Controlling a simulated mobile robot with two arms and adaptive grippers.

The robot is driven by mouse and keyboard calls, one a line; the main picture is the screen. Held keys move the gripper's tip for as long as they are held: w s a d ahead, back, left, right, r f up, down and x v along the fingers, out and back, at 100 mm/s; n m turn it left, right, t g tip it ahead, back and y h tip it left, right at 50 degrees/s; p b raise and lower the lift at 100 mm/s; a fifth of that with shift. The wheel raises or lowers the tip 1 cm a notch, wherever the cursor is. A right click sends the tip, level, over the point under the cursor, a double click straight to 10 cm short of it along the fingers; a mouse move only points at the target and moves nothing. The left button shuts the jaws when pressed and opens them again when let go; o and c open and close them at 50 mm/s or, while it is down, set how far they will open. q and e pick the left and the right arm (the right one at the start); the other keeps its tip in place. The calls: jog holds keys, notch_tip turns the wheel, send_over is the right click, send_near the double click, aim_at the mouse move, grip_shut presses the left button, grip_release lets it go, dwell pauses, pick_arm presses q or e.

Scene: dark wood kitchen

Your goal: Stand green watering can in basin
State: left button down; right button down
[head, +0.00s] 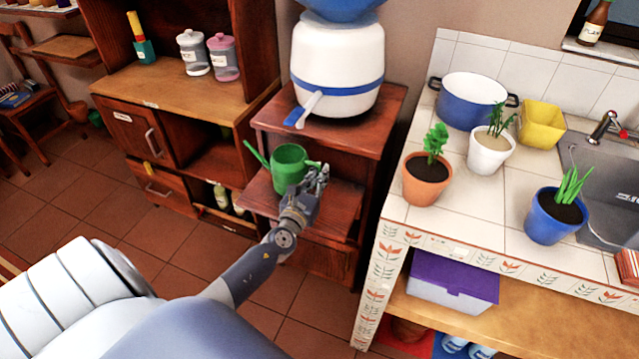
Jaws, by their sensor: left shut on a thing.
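The green watering can (288,167) is upright at the lower shelf of the small wooden stand, below the water dispenser. Its spout points left. My left gripper (316,176) is at the can's right side, shut on it; the fingers partly hide the handle. I cannot tell whether the can touches the shelf. The basin (608,185) is a grey metal sink in the tiled counter at the far right, partly cut off by the picture edge. My right gripper is not in view.
The white dispenser (340,65) with its blue tap (300,115) stands above the can. On the tiled counter are potted plants in terracotta (427,188), white (490,158) and blue (548,228) pots, a blue pot (468,108) and a yellow container (541,124). The faucet (606,128) is behind the basin.

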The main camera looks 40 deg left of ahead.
pick_arm(q)
jog(key=shift+w+a, duration=0.15)
jog(key=shift+w, duration=0.1)
jog(key=shift+w+a+f+b, duration=0.15)
jog(key=shift+f+b, duration=0.85)
jog(key=shift+f, duration=0.7)
jog(key=shift+f, duration=0.2)
jog(key=c, duration=1.7)
grip_release()
jog(key=shift+r, duration=0.15)
